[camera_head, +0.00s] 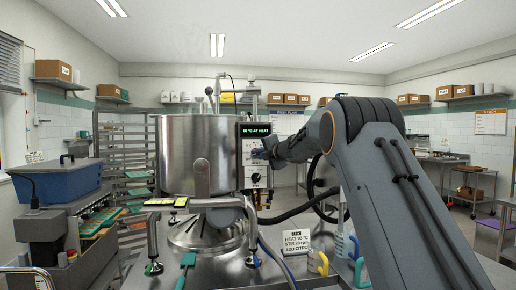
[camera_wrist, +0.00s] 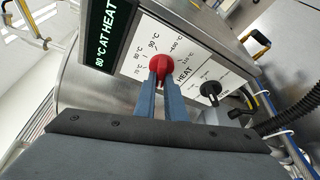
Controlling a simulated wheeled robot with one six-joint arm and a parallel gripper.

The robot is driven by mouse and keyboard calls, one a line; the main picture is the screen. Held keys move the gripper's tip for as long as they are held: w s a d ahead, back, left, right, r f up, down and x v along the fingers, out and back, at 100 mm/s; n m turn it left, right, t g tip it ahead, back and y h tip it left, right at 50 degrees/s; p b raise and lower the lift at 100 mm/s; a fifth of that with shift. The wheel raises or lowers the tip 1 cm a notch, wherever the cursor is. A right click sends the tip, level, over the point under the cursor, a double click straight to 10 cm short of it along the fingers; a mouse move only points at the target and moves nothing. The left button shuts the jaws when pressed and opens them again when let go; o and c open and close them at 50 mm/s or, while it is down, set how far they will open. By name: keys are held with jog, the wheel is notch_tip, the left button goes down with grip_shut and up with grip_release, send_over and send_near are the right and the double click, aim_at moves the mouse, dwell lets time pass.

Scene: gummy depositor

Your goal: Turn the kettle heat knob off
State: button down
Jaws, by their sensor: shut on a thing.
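The red heat knob (camera_wrist: 160,66) is on the white control panel (camera_wrist: 133,62), with a printed temperature scale around it and the word HEAT beside it. My gripper (camera_wrist: 161,80) is shut on the red knob, one finger on each side. In the head view my gripper (camera_head: 262,152) reaches the panel from the right and hides the knob. The kettle (camera_head: 190,150) is a large steel vessel left of the panel.
A black knob (camera_wrist: 210,88) sits beside the red one on the same panel. A black corrugated hose (camera_wrist: 285,117) runs close by. A recipe card (camera_head: 296,242) reading "HEAT 90 °C" stands on the steel table near yellow-handled cups (camera_head: 318,262). A blue machine (camera_head: 57,180) is at the left.

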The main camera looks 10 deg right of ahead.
jog(key=n+g+h+p, duration=0.1)
jog(key=n+p, duration=0.2)
jog(key=p, duration=0.2)
jog(key=shift+a+n, duration=0.1)
jog(key=shift+n, duration=0.2)
jog(key=shift+f+h, duration=0.15)
jog(key=shift+h, duration=0.25)
jog(key=c, duration=1.8)
grip_release()
